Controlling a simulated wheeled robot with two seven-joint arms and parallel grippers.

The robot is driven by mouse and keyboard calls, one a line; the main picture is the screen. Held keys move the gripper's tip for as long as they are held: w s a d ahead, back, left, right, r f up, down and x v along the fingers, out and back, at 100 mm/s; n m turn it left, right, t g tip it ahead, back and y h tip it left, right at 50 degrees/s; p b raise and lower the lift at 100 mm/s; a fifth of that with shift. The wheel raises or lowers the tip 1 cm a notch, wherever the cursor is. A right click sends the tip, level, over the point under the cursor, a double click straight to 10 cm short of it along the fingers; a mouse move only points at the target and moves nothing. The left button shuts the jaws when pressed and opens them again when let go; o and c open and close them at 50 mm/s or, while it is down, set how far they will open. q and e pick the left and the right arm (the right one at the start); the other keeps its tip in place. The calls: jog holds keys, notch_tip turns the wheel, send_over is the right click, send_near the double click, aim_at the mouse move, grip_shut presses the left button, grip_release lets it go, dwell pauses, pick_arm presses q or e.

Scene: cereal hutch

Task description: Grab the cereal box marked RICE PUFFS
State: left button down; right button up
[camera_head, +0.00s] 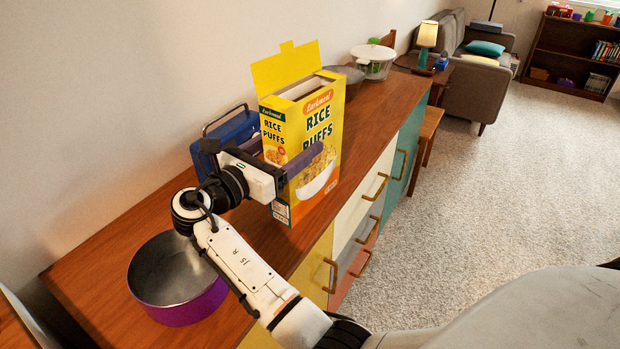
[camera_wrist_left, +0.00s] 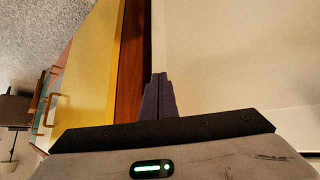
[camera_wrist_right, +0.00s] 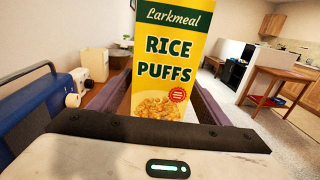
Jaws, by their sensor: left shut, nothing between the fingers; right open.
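The yellow RICE PUFFS cereal box (camera_head: 312,116) stands upright on the wooden sideboard, its top flap open. My right gripper (camera_head: 290,146) is open at the box, with one finger across its printed broad face and the other mostly hidden behind it. In the right wrist view the box (camera_wrist_right: 165,62) rises between the two spread fingers, its narrow labelled side facing the camera. Whether either finger touches it, I cannot tell. My left gripper (camera_wrist_left: 158,97) is shut and empty in the left wrist view, near the sideboard's yellow front. It is out of the head view.
A blue appliance with a handle (camera_head: 228,132) stands against the wall, close left of the box. A purple bowl (camera_head: 178,312) sits on the near sideboard top (camera_head: 100,262). Carpet (camera_head: 480,200) to the right is clear.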

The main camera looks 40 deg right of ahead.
jog(key=b+x, duration=0.1)
jog(key=x, duration=0.2)
jog(key=shift+w+d+f, duration=0.15)
jog(key=shift+f, duration=0.05)
jog(key=shift+r, duration=0.1)
jog(key=c, duration=1.5)
jog(key=shift+c, duration=0.2)
